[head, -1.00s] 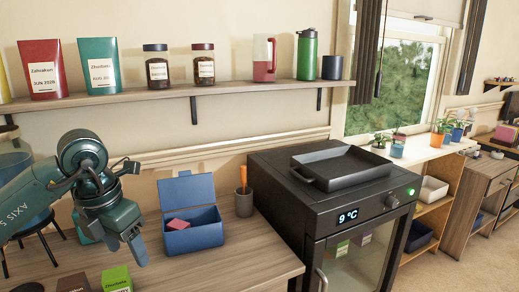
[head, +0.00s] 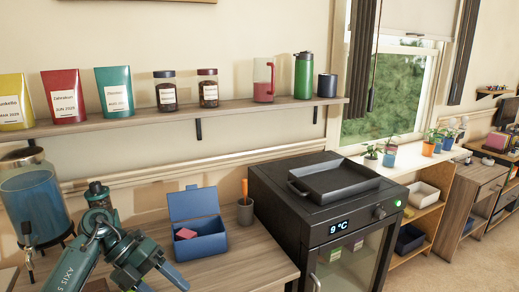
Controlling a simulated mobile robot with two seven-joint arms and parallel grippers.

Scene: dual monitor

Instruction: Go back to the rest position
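My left gripper (head: 161,279) is at the lower left of the head view, above the wooden table (head: 251,264). Its fingers point down and to the right, and the tips run close to the bottom edge. An open blue box (head: 208,244) stands on the table to the right of the gripper, with a pink block (head: 186,234) inside. My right gripper is not in view.
A black fridge (head: 285,232) with a black tray (head: 334,181) on top stands right of the table. A drink dispenser (head: 35,200) is at the left.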

